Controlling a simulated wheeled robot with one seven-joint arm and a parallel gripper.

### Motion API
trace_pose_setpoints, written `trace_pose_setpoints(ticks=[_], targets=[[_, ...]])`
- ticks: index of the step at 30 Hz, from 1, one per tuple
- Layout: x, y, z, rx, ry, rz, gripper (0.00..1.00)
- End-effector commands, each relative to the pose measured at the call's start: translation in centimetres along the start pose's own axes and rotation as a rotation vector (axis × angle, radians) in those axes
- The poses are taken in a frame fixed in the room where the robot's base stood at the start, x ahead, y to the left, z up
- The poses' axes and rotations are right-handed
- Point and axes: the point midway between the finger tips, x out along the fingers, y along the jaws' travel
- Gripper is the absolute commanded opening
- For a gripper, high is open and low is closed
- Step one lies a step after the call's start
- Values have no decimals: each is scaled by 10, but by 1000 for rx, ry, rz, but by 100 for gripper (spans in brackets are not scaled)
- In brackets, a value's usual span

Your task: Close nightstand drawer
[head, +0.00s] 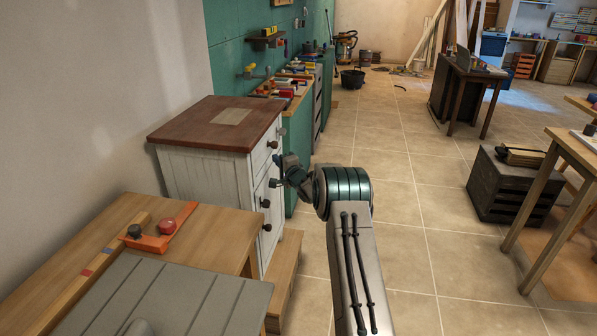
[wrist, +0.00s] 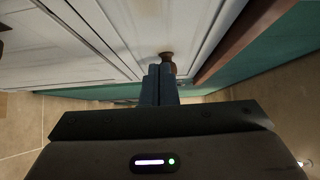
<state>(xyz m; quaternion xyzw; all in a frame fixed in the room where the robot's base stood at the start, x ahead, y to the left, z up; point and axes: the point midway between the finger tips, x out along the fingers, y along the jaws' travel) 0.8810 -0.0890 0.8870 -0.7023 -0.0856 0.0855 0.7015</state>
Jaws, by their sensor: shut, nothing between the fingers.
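The nightstand (head: 205,170) is a white wooden cabinet with a brown top, left of centre in the head view. Its front faces right, with a top drawer (head: 264,153) under the top's edge and lower panels, all with dark knobs. I cannot tell how far any drawer stands out. My gripper (head: 276,183) is at the front, below the top drawer's knob (head: 272,144). In the wrist view my shut fingers (wrist: 160,84) point at the white front (wrist: 130,30), close to a brown knob (wrist: 167,58). Whether they touch it is unclear.
A wooden table (head: 190,225) with an orange tool and a grey panel stands in front of the nightstand. A low wooden box (head: 284,275) sits at its foot. A green workbench (head: 298,140) is behind. Tiled floor (head: 420,240) is open to the right.

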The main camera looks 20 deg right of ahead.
Motion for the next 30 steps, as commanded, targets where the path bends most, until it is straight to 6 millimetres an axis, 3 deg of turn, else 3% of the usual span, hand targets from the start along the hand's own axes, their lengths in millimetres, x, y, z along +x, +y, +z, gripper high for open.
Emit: trace_pose_setpoints(ticks=[1, 5, 18, 30], targets=[[-6, -2, -8, 1, 0, 1, 0], [-24, 0, -1, 1, -7, 1, 0], [-90, 0, -6, 0, 0, 0, 0], [-105, -8, -1, -33, 5, 20, 0]])
